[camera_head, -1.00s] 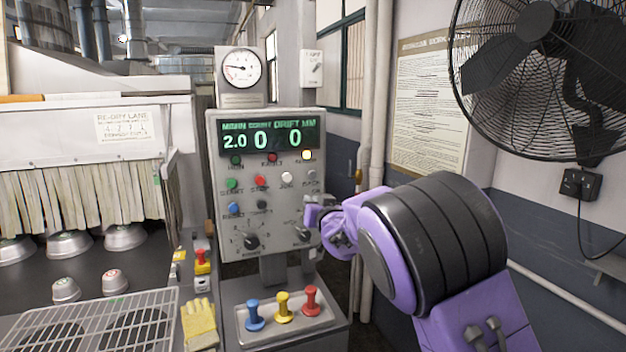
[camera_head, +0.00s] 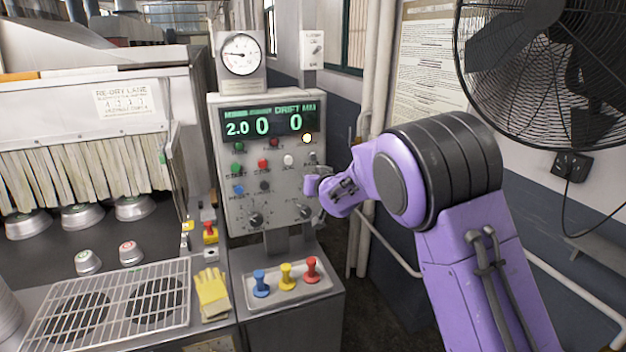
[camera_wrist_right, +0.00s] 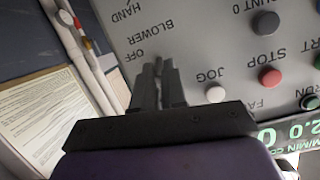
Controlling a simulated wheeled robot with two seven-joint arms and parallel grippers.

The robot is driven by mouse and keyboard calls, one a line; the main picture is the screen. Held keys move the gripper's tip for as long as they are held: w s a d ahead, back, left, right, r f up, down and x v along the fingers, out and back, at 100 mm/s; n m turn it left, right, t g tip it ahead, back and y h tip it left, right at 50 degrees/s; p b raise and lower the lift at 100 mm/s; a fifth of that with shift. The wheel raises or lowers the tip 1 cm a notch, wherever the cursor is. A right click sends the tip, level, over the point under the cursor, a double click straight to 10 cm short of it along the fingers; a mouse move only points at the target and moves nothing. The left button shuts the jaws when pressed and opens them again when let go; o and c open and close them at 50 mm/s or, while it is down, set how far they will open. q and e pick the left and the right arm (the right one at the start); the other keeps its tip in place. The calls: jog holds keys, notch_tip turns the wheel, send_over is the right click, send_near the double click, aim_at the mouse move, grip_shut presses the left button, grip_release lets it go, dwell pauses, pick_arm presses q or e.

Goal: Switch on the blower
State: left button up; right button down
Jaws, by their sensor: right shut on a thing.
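The control panel (camera_head: 284,219) stands upright in the middle of the head view. My right gripper (camera_head: 316,185) is at the panel's right side, below and to the right of the white jog button (camera_head: 288,160). In the right wrist view its fingers (camera_wrist_right: 164,72) are together beside the printed words "BLOWER", "OFF" and "HAND" on the panel (camera_wrist_right: 185,30). They are shut on the blower switch, which the fingers hide, so its position cannot be told. My left gripper is not in view.
Two dark knobs (camera_head: 255,220) sit low on the panel. A tray (camera_head: 290,295) with blue, yellow and red plungers stands below it. A yellow glove (camera_head: 212,292) and a wire rack (camera_head: 115,300) lie left. A black fan (camera_head: 550,70) hangs at right.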

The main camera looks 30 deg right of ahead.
jog(key=c, duration=1.2)
grip_release()
jog(key=b+v, duration=0.2)
jog(key=v, duration=0.8)
jog(key=shift+s+r+b, duration=0.1)
jog(key=shift+s+b, duration=0.15)
jog(key=shift+b, duration=0.15)
